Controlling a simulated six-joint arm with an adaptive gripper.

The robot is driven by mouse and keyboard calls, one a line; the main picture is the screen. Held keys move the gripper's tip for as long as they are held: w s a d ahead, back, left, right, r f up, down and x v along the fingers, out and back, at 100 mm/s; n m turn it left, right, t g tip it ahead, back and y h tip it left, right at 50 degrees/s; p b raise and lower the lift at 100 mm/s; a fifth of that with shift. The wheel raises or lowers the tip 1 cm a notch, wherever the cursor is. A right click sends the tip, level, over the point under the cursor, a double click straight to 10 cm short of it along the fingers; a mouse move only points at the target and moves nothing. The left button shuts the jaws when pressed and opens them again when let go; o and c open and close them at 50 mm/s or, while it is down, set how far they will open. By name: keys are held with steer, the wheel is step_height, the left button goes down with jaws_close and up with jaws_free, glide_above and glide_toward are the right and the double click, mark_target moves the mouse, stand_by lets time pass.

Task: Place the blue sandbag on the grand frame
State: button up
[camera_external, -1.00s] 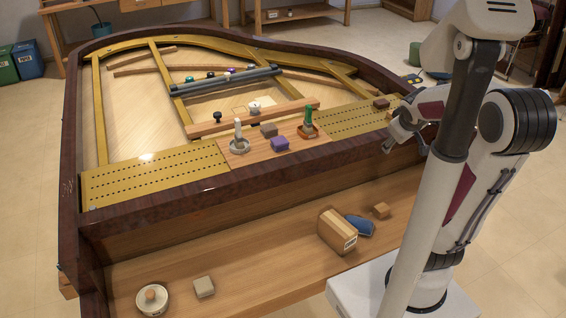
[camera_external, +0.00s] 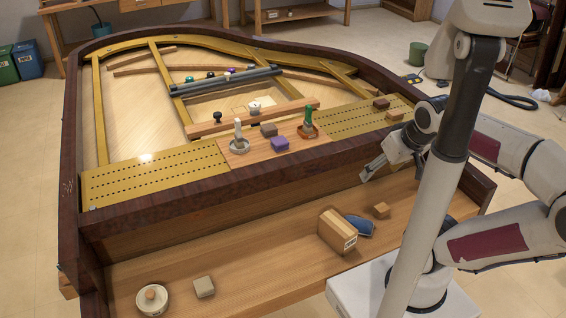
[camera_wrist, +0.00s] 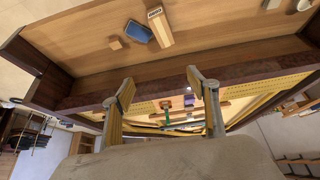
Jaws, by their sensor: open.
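The blue sandbag (camera_external: 362,226) lies on the wooden keybed shelf, against the right side of a wooden block with a label. It also shows in the wrist view (camera_wrist: 138,34), beside the same block. The grand frame (camera_external: 150,175) is the gold, perforated frame inside the piano body, above and behind the shelf. My gripper (camera_external: 366,176) is at the right, above the front rail and shelf, apart from the sandbag. In the wrist view my gripper (camera_wrist: 160,78) has its two fingers wide apart with nothing between them.
The labelled wooden block (camera_external: 337,231) touches the sandbag, and a small wooden cube (camera_external: 381,210) lies to its right. A round dish (camera_external: 152,299) and a pale block (camera_external: 204,287) are at the shelf's left. A wooden board (camera_external: 255,148) on the frame carries several small items.

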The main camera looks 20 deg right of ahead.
steer(key=shift+o, duration=0.9)
steer(key=shift+d, duration=0.1)
